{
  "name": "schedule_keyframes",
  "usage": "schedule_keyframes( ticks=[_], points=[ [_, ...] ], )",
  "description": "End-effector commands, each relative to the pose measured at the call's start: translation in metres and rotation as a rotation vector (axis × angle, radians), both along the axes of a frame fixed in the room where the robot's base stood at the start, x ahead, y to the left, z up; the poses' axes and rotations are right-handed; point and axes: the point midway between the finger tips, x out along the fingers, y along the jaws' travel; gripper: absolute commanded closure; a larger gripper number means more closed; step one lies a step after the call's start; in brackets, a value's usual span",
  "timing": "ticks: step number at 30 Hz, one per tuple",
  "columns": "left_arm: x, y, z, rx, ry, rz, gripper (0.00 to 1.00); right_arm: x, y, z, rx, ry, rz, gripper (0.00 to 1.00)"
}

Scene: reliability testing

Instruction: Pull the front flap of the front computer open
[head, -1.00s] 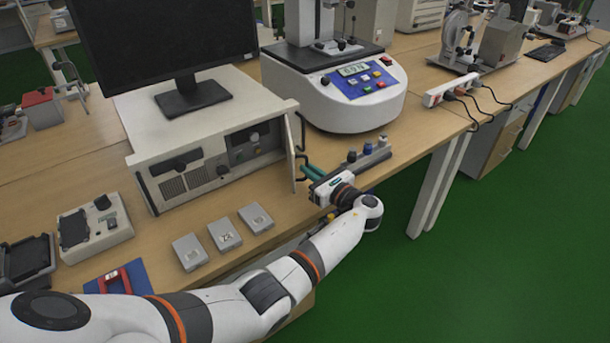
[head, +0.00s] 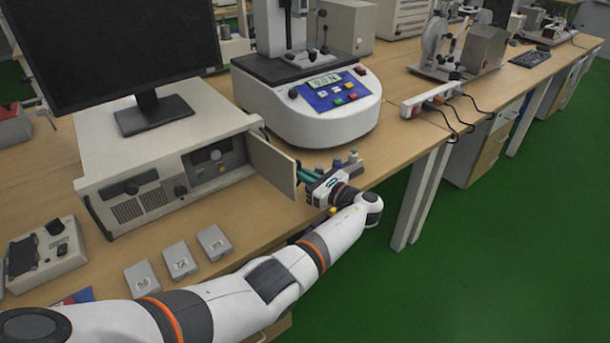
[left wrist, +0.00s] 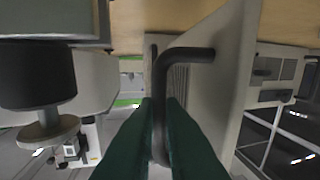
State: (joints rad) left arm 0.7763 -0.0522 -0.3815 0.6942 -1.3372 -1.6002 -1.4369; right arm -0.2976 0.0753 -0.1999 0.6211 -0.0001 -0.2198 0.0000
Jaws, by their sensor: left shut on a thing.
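The front computer (head: 168,135) is a light beige case under a monitor. Its front flap (head: 272,165) stands open at the right side of the front, swung out to the right, with the recessed panel (head: 215,158) behind it exposed. My left gripper (head: 307,174) is at the flap's outer edge, its green fingers on the far side of the flap. In the left wrist view, the green fingers (left wrist: 161,104) are shut on the flap's dark bent handle (left wrist: 188,53), beside the pale flap (left wrist: 228,70). My right gripper is not in view.
A testing machine (head: 305,115) with a blue panel stands right of the computer. Several grey boxes (head: 180,260) lie in front of the computer. Green floor lies clear beyond the table's front edge.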

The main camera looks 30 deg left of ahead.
Motion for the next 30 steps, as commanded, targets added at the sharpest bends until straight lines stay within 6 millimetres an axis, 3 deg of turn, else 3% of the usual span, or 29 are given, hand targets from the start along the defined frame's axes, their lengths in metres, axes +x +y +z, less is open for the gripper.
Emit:
schedule_keyframes(
  ticks=[10,12,15,25,30],
  points=[
    [0.000,0.004,0.000,0.001,0.002,0.005,1.00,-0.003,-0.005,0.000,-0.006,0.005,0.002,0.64],
    [0.000,0.003,0.000,0.001,0.002,0.005,0.83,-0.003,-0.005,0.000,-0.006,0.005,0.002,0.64],
    [0.000,0.003,0.000,0.000,0.002,0.004,0.69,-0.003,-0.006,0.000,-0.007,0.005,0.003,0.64],
    [-0.001,-0.003,0.000,0.000,0.001,0.001,0.69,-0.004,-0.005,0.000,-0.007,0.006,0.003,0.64],
    [-0.007,-0.027,-0.001,-0.001,0.001,-0.002,0.69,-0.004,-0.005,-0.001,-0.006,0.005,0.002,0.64]
  ],
)
